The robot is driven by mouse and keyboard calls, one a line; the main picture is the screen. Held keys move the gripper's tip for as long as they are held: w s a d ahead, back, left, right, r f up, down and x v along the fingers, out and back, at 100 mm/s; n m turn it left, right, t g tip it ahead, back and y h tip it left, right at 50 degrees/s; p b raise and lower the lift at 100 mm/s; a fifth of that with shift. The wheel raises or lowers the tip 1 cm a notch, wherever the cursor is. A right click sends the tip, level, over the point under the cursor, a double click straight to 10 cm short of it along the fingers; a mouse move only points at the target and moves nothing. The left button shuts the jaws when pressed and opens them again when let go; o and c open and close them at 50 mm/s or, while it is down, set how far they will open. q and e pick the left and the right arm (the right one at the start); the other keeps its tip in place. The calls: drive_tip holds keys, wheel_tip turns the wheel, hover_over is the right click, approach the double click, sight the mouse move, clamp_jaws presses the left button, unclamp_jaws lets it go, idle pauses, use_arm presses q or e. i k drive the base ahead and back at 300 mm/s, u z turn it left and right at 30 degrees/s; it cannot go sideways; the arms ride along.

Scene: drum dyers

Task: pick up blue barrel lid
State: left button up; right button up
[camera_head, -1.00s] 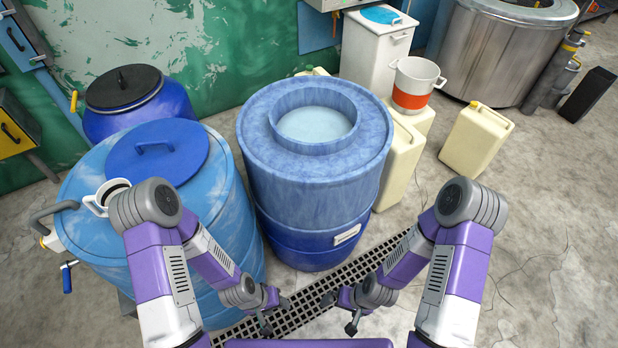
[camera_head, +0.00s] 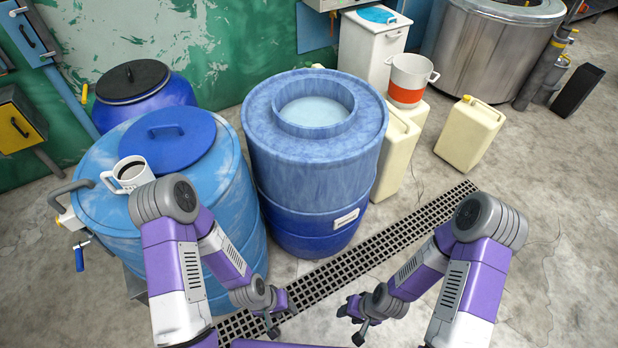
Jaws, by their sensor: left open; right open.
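The blue lid (camera_head: 180,141) is a round disc with a raised handle (camera_head: 166,128). It lies flat on top of the light blue barrel (camera_head: 104,213) at the left. My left gripper (camera_head: 277,314) is open and empty, low in front of that barrel, below the lid and to its right. My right gripper (camera_head: 350,322) is open and empty over the floor near the bottom middle, far from the lid. Both grippers are small in the view.
An open blue drum (camera_head: 312,160) stands to the right. Behind are a dark-lidded blue barrel (camera_head: 140,97) and cream canisters (camera_head: 468,134). A floor grate (camera_head: 398,240) runs diagonally across clear concrete.

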sight(171, 140)
drive_tip(key=z, duration=0.05)
drive_tip(key=k, duration=0.2)
drive_tip(key=u, duration=1.15)
